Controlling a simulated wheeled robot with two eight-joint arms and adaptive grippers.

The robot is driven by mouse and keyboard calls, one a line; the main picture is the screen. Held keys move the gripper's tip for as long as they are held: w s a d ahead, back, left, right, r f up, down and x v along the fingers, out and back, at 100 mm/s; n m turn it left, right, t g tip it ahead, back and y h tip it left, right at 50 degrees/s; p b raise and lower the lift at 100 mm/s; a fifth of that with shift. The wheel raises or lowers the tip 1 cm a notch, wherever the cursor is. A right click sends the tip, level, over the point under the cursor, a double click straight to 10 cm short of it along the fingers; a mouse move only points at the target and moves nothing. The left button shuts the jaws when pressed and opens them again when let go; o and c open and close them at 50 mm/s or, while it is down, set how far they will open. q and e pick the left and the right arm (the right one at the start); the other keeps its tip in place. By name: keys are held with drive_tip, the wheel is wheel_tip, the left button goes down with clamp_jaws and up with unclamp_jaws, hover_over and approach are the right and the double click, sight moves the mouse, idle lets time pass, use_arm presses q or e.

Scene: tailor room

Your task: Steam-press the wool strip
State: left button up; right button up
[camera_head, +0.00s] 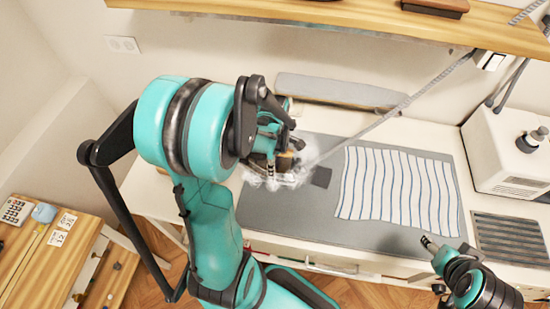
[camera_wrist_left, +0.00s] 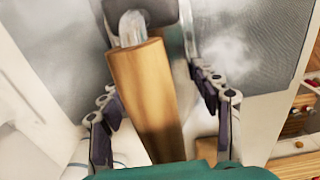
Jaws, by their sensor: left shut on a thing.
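My left gripper (camera_head: 283,160) is shut on the wooden handle (camera_wrist_left: 145,95) of the steam iron, with one finger on each side of it in the left wrist view. The iron (camera_head: 283,180) is low over the left part of the grey pressing mat (camera_head: 280,212), mostly hidden by my gripper and white steam. A small dark grey patch (camera_head: 321,177), which looks like the end of the wool strip, shows just right of the iron. Whether the iron touches it is unclear. My right gripper (camera_head: 431,244) is at the mat's lower right, apart from everything.
A striped cloth (camera_head: 400,188) covers the mat's right part. A grey padded board (camera_head: 335,92) lies behind. A white steam unit (camera_head: 505,150) stands at right, beside a dark ribbed pad (camera_head: 510,238). A grey hose (camera_head: 400,105) crosses above the table. A wooden shelf (camera_head: 350,20) overhangs the back.

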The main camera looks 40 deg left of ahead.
use_arm(q)
drive_tip(key=shift+r, duration=0.1)
idle(0.3)
drive_tip(key=shift+r+p, duration=2.8)
drive_tip(key=shift+r, duration=0.65)
